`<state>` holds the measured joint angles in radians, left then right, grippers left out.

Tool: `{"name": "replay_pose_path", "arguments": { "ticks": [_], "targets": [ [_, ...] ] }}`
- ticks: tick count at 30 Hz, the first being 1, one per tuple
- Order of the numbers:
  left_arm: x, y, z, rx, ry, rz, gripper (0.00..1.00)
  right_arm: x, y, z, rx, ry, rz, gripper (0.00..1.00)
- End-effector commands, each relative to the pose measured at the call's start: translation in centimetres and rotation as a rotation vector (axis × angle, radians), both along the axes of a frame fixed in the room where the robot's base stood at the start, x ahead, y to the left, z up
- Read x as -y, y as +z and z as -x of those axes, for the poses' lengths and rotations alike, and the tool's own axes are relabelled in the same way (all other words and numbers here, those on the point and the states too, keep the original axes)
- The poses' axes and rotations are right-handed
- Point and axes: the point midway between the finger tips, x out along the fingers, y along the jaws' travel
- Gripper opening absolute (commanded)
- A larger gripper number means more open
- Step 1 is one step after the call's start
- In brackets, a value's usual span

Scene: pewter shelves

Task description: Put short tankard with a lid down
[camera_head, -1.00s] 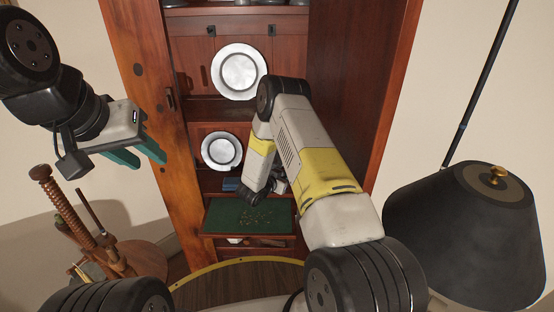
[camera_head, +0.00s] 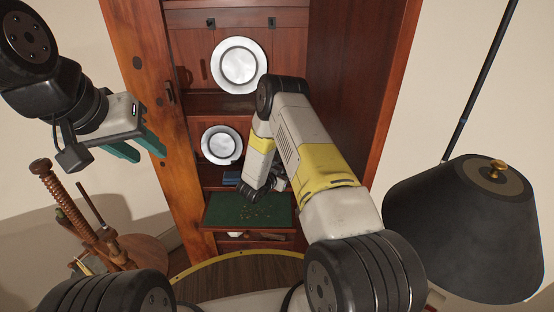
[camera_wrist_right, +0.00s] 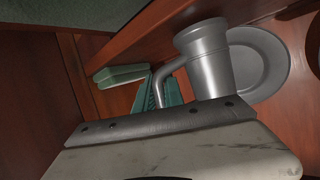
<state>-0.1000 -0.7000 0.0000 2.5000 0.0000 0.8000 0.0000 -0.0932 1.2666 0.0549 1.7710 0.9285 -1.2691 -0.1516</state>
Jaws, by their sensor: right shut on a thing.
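The short tankard (camera_wrist_right: 207,62) is a grey pewter vessel in the right wrist view, seen from an oblique angle. My right gripper (camera_wrist_right: 148,88) is shut on its handle with teal fingers. I cannot tell from this view whether its base touches a shelf. In the head view the tankard is hidden, and my right arm's own links cover most of that gripper. My left gripper (camera_head: 136,148) is open and empty at the left, outside the cabinet and away from the tankard.
The reddish wooden cabinet (camera_head: 345,90) holds a large pewter plate (camera_head: 239,66) and a smaller one (camera_head: 221,145). A green-topped pull-out surface (camera_head: 240,208) is lower down, with a blue object (camera_head: 232,178) behind it. A black lampshade (camera_head: 460,235) stands right, a small wooden table (camera_head: 140,255) left.

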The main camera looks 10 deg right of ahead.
Motion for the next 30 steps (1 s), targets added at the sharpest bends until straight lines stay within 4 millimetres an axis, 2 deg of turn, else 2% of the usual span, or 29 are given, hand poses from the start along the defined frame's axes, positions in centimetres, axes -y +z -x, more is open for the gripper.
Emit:
{"name": "replay_pose_path", "arguments": {
  "ticks": [8,9,12,22,30],
  "targets": [
    [0.0,0.0,0.0,0.000,0.000,0.000,0.36,0.0,-0.5,0.0,0.002,0.001,0.001,0.00],
    [0.0,0.0,0.0,0.000,0.000,0.000,0.36,0.0,-0.5,0.0,0.002,0.001,0.001,0.19],
    [0.0,0.0,0.0,0.000,0.000,0.000,0.36,0.0,-0.5,0.0,0.001,0.000,0.001,0.39],
    [0.0,0.0,0.0,0.000,0.000,0.000,0.36,-0.4,-0.4,0.3,-0.002,0.002,0.000,0.39],
    [0.0,0.0,0.0,0.000,0.000,0.000,0.36,-3.1,1.3,3.1,-0.001,0.005,0.000,0.39]
  ]
}}
